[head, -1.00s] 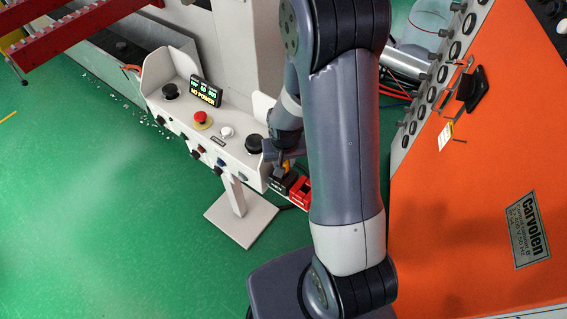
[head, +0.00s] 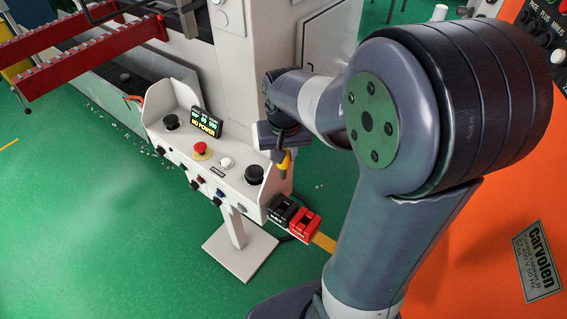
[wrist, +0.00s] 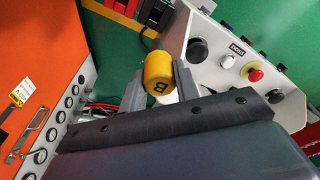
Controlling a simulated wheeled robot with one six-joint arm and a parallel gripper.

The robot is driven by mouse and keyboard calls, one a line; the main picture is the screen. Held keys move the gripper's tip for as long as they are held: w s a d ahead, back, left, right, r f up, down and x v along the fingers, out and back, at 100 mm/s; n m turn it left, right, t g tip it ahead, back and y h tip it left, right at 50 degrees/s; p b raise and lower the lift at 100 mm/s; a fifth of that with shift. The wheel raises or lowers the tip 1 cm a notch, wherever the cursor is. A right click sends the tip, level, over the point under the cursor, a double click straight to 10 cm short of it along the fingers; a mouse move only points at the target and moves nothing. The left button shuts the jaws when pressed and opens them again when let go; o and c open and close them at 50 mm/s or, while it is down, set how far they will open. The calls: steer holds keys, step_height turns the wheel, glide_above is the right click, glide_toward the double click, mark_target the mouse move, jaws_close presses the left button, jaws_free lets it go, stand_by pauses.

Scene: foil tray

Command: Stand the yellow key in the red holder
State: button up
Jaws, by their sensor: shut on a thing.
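My gripper (head: 280,154) is shut on the yellow key (head: 286,162) and holds it in the air above the two holders. In the wrist view the key (wrist: 158,68) sits between the fingers, its rounded yellow head marked "B" facing the camera; a dark shaft runs away from it. The red holder (head: 303,226) is fixed at the right side of the white control panel, beside a black holder (head: 281,209). At the top of the wrist view the red holder (wrist: 124,7) is partly cut off. Its inside cannot be made out.
The white control panel (head: 212,172) carries a red stop button (head: 200,150) and black knobs, with a raised side wall near my gripper. An orange cabinet (head: 500,240) stands to the right. The green floor on the left is open.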

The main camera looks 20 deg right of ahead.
steer(key=shift+r+p, duration=2.2)
steer(key=shift+r, duration=0.75)
